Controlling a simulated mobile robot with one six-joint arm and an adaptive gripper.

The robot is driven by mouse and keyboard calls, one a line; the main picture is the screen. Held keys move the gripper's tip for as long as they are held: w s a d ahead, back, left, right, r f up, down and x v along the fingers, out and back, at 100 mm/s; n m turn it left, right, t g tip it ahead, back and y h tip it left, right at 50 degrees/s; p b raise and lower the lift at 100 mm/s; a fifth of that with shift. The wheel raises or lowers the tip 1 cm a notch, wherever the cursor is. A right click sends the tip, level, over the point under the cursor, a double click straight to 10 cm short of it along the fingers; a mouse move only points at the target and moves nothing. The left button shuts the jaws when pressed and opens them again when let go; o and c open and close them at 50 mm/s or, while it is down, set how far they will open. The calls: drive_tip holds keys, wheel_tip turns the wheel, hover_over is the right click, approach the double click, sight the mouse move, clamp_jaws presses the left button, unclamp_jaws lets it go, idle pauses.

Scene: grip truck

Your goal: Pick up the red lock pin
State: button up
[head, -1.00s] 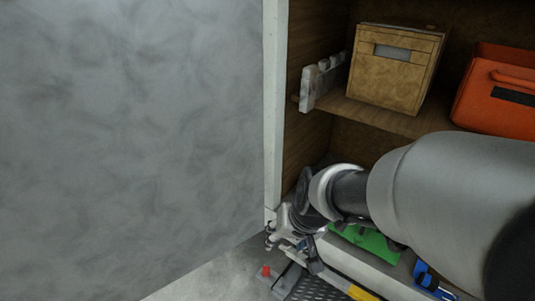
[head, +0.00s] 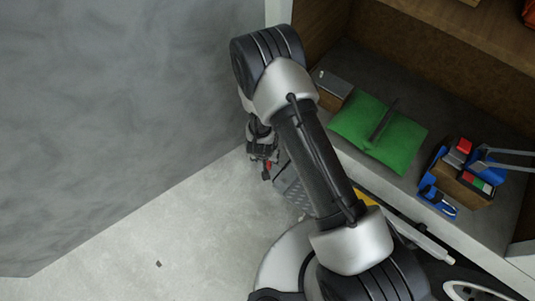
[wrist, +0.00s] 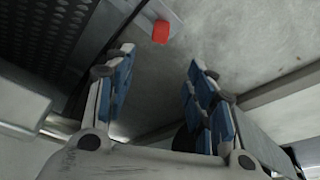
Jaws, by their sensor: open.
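The red lock pin (wrist: 161,32) shows in the wrist view as a small red block at the upper middle, at the end of a grey metal bracket. My gripper (wrist: 160,75) is open and empty, its blue-padded fingers spread to either side below the pin in the picture, apart from it. Most of the pin's bracket is hidden behind my arm in the head view.
A dark perforated step (head: 290,188) lies beside the pin. The truck's lower shelf holds a green bag (head: 378,133) and a blue tool caddy (head: 437,200). A grey wall (head: 110,110) stands left. The concrete floor (head: 190,235) is mostly clear.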

drive_tip(key=b+x, duration=0.2)
drive_tip(key=x, duration=0.3)
drive_tip(key=b+x, duration=0.2)
drive_tip(key=x, duration=0.4)
drive_tip(key=b+x, duration=0.1)
drive_tip(key=x, duration=0.4)
drive_tip(key=shift+s+f+b, duration=0.15)
drive_tip(key=shift+f+b, duration=0.25)
drive_tip(key=shift+f, duration=0.05)
drive_tip(key=shift+c, duration=0.2)
clamp_jaws()
drive_tip(key=shift+r, duration=0.2)
